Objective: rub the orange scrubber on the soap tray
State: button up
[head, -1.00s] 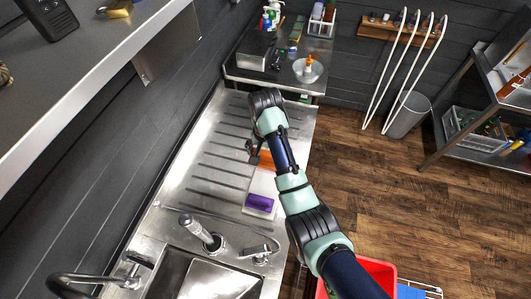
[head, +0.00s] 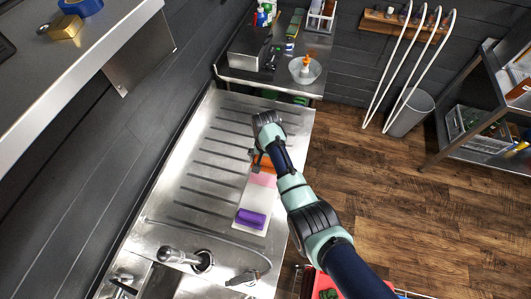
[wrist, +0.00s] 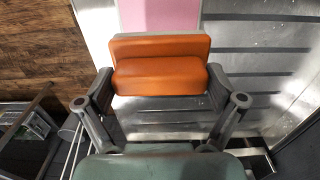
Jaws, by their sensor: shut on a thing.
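The orange scrubber (wrist: 160,75) is held between the two fingers of my gripper (wrist: 160,92) in the wrist view. In the head view the scrubber (head: 265,161) shows partly behind my wrist. A pale, long soap tray (head: 254,197) lies on the steel drainboard, with a pink slab (head: 263,180) at its far end. The orange scrubber is at the pink end. In the wrist view the pink slab (wrist: 160,15) lies just beyond it. Whether scrubber and slab touch cannot be told.
The ribbed drainboard (head: 205,160) is open left of the tray. A faucet (head: 180,257) with a hose stands nearer. A bowl with an orange-topped bottle (head: 305,69) stands on the counter beyond. A red bin (head: 330,283) is below at the right.

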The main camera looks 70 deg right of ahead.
aim_at(265, 169)
jog(key=shift+a+f+b, duration=0.15)
jog(key=shift+f+b, duration=2.75)
jog(key=shift+f, duration=0.1)
jog(key=shift+f, duration=0.6)
notch_tip(265, 169, up, 7)
jog(key=p, duration=0.6)
jog(key=shift+r+p, duration=0.2)
jog(key=shift+p, duration=0.15)
jog(key=shift+f, duration=0.1)
